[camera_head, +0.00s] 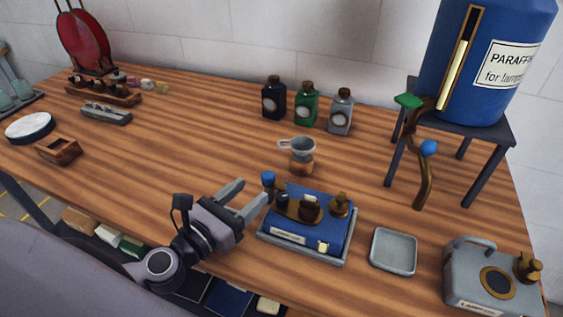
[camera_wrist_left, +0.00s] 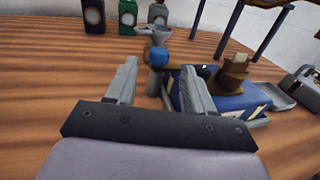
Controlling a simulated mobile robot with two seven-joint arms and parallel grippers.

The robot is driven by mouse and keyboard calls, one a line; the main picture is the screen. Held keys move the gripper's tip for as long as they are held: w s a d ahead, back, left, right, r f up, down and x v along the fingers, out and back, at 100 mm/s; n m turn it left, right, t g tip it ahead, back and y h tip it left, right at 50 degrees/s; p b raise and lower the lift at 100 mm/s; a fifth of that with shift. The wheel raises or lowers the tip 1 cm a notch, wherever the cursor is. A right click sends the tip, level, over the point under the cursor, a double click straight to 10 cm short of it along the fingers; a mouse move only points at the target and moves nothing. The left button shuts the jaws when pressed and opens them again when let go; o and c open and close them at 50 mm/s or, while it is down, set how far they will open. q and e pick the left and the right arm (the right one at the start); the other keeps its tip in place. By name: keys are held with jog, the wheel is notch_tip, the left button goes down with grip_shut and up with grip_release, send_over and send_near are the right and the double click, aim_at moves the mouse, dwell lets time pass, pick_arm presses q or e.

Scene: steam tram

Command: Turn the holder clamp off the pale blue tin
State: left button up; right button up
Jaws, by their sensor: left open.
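A blue tin (camera_head: 288,236) with a cream label lies in a grey holder tray (camera_head: 303,256) near the table's front edge. It looks mid-blue rather than pale. My left gripper (camera_head: 251,192) is open and empty, just left of the holder. In the left wrist view the blue knob (camera_wrist_left: 158,57) shows between the fingertips (camera_wrist_left: 160,69), seemingly a little beyond them; contact cannot be told. My right gripper is out of view.
A small grey tray (camera_head: 394,251) and a grey can (camera_head: 485,280) stand right of the holder. A funnel cup (camera_head: 300,146) and several bottles (camera_head: 306,104) stand behind. A blue paraffin drum (camera_head: 480,60) rests on a stand at the back right.

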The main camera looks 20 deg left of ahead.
aim_at(264, 179)
pick_arm(q)
jog(key=shift+w, duration=0.2)
jog(key=shift+p+x, duration=0.35)
jog(key=shift+x, duration=0.4)
jog(key=shift+p+x, duration=0.45)
jog(key=shift+x, duration=2.25)
jog(key=c, duration=0.9)
